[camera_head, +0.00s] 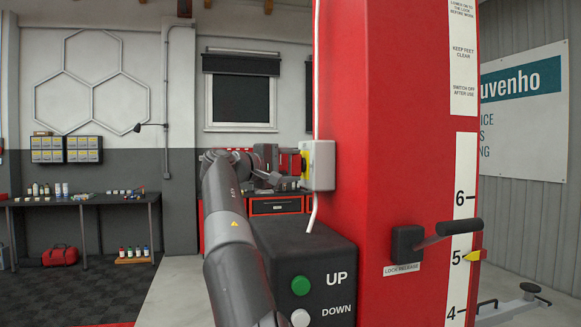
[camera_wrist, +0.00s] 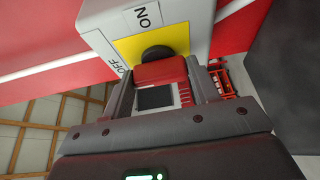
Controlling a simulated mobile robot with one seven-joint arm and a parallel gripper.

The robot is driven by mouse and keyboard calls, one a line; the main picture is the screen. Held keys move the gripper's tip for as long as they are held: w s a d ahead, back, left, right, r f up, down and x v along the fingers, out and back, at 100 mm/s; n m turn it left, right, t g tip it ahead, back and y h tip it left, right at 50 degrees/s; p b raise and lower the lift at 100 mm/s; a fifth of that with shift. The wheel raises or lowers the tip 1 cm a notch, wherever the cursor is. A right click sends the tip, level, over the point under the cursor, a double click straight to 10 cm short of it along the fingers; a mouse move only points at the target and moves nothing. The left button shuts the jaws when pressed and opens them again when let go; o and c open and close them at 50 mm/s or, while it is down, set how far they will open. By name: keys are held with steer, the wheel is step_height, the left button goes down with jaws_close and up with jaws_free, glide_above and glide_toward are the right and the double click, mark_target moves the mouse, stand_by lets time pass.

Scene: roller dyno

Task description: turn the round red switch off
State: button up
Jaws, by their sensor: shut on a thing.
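The switch box (camera_head: 320,165) is light grey and fixed to the side of the red column, with a yellow plate (camera_wrist: 158,42) on its face. In the wrist view, its round red switch (camera_wrist: 160,71) shows as a red handle on a black round base. The plate's edges carry the labels OFF, at the left, and ON, at the top. My gripper (camera_wrist: 162,78) is shut on the red switch, one finger on each side. In the head view, my gripper (camera_head: 289,163) meets the box from the left, and the switch is mostly hidden. I cannot tell which label the switch points to.
The red column (camera_head: 390,90) fills the middle right. A dark control box (camera_head: 305,255) with UP and DOWN buttons stands below the switch. A black lock release lever (camera_head: 440,233) sticks out at the right. A workbench (camera_head: 80,200) stands far left, with open floor before it.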

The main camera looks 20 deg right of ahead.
steer(key=o, duration=1)
steer(key=v, duration=1.1)
steer(key=shift+w, duration=0.1)
